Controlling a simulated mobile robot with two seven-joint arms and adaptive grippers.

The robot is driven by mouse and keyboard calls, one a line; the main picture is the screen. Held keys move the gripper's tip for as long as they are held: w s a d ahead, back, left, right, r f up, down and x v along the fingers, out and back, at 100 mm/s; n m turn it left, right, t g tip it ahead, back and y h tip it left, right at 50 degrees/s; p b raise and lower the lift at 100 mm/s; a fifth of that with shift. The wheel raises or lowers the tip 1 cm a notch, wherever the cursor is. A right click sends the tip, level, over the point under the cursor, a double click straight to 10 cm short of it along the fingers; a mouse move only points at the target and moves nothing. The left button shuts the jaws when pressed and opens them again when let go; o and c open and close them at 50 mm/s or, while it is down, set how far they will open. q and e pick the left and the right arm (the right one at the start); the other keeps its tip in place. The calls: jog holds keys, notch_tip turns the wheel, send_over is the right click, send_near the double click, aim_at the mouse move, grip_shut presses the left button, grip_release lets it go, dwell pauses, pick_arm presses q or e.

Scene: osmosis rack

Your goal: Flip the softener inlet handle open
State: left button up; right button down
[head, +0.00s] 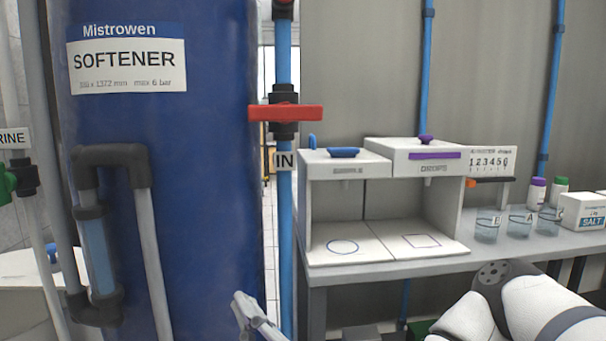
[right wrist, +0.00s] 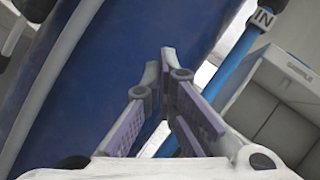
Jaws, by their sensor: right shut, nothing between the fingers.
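The red softener inlet handle (head: 286,112) sits on a dark valve body on the blue vertical pipe (head: 285,215). The handle lies level, crosswise to the pipe. An "IN" tag (head: 284,160) is on the pipe below it; the tag also shows in the right wrist view (right wrist: 263,18). The blue softener tank (head: 190,200) stands just left of the pipe. My right gripper (head: 240,302) is low in the head view, well below the handle and apart from it. In the right wrist view its fingers (right wrist: 168,62) are shut and empty. My left gripper is not in view.
A white cabinet (head: 345,170) with two bays stands on a grey bench (head: 395,268) right of the pipe. Beakers (head: 487,229) and a salt box (head: 584,211) are farther right. Dark pipe fittings (head: 110,155) are at the tank's left front.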

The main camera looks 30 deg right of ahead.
aim_at(285, 113)
jog(key=d+r+m+t+h+b, duration=0.2)
jog(key=d+r+m+t+h, duration=0.1)
jog(key=d+r+m+h, duration=0.85)
pick_arm(q)
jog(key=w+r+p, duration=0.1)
jog(key=p, duration=0.1)
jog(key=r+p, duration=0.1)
jog(key=p, duration=0.2)
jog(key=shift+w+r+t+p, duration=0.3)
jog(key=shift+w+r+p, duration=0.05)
pick_arm(e)
jog(key=w+r+m, duration=0.1)
jog(key=w+r, duration=0.4)
jog(key=r, duration=0.4)
jog(key=shift+w+d+r+h, duration=0.25)
jog(key=shift+w+d+h, duration=0.05)
jog(key=shift+w+h, duration=0.15)
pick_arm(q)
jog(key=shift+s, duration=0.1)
